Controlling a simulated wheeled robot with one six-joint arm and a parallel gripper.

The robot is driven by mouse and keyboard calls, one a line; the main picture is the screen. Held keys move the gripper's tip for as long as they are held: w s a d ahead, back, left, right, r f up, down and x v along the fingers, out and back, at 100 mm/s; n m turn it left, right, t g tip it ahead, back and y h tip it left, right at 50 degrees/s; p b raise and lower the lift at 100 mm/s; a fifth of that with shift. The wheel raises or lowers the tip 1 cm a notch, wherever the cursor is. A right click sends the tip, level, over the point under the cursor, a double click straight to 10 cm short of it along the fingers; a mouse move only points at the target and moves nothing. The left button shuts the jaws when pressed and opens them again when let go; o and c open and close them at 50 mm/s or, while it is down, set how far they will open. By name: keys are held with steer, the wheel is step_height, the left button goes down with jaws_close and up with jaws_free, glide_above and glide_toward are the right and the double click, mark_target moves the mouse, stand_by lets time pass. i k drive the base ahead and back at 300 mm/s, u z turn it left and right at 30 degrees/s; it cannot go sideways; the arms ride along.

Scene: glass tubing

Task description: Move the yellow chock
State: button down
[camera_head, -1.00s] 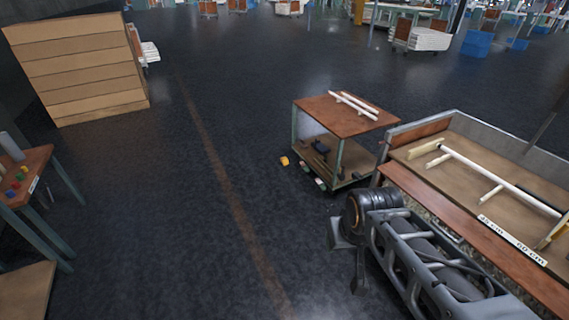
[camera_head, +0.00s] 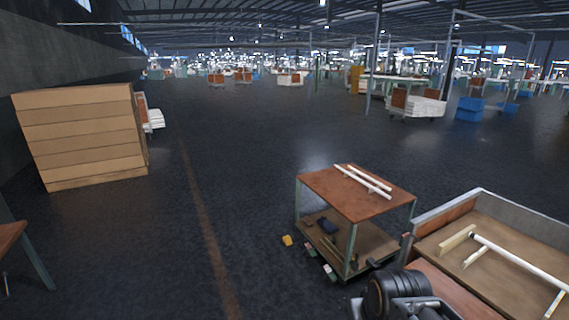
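The yellow chock (camera_head: 287,240) is a small yellow block on the dark floor. It lies just left of the small trolley (camera_head: 358,195), near its front left leg. My arm shows at the bottom right of the picture, in front of the low bench. My gripper's fingers cannot be made out, so I cannot tell whether it is open or shut. Nothing covers the chock.
The trolley carries white glass tubes (camera_head: 362,181) on top and tools on its lower shelf. A tray bench (camera_head: 440,285) with more tubing stands at the right. A tall stack of brown boxes (camera_head: 82,138) stands at the left. The floor between is clear.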

mark_target(287, 241)
steer(key=u, duration=0.05)
steer(key=i, duration=2.4)
steer(key=u, duration=0.85)
steer(key=i, duration=1.75)
steer(key=u, duration=0.6)
